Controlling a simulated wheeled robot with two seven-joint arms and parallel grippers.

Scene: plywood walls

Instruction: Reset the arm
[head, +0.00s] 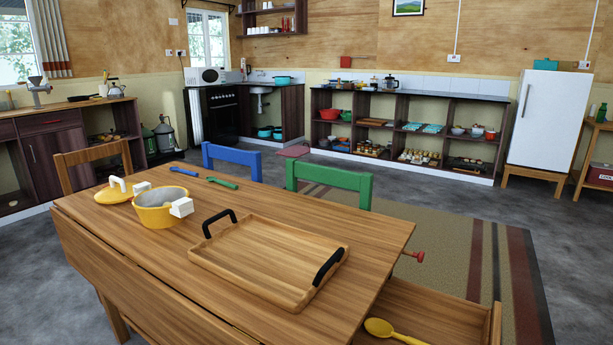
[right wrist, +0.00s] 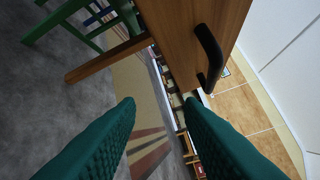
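Neither of my arms nor grippers shows in the head view. In the right wrist view my right gripper (right wrist: 159,101) has two green textured fingers standing well apart, with nothing between them. Beyond the right finger is a wooden surface with a black handle (right wrist: 208,58); I cannot tell whether the finger touches it. My left gripper is not seen in any view.
The wooden table (head: 120,222) bears a tray (head: 265,255) with black handles, a yellow pot (head: 153,217), its lid (head: 112,196) and two utensils. An open drawer (head: 440,309) at the right holds a yellow spoon (head: 385,330). Blue (head: 232,158) and green (head: 330,180) chairs stand behind.

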